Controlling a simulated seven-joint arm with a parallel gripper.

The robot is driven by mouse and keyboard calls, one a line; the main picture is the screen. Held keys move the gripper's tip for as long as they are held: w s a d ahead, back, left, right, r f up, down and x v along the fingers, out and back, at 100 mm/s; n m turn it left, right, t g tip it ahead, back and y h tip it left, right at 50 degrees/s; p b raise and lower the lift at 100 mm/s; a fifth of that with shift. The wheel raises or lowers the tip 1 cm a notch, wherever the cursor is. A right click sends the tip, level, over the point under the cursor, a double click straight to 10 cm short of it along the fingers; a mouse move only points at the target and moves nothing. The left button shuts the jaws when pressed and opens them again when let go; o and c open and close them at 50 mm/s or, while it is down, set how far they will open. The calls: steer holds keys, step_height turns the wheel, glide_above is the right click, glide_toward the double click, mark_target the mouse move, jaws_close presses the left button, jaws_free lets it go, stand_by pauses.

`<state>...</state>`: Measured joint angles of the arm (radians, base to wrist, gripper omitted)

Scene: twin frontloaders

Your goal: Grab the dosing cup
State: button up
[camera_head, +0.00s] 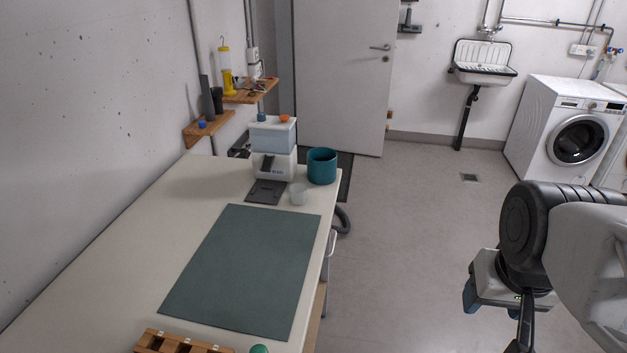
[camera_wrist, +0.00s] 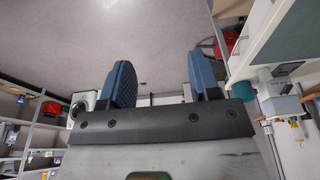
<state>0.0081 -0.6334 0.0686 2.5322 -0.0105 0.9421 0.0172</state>
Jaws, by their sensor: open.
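A small translucent whitish cup (camera_head: 298,193), which looks like the dosing cup, stands upright near the right edge of the pale worktop (camera_head: 190,205). It is in front of a white and light-blue machine (camera_head: 273,148) and beside a larger teal pot (camera_head: 322,167). My gripper (camera_head: 490,303) is off to the right, over the floor and well apart from the worktop. In the wrist view my gripper (camera_wrist: 162,78) shows its two blue fingers spread with nothing between them. I cannot make out the cup in the wrist view.
A green mat (camera_head: 245,265) lies bare on the worktop. A wooden rack (camera_head: 180,343) and a green round object (camera_head: 259,349) are at the near edge. A dark plate (camera_head: 267,192) lies left of the cup. A washing machine (camera_head: 567,130) stands at the far right. The floor between is clear.

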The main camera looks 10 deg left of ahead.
steer(key=shift+o, duration=0.2)
steer(key=o, duration=0.5)
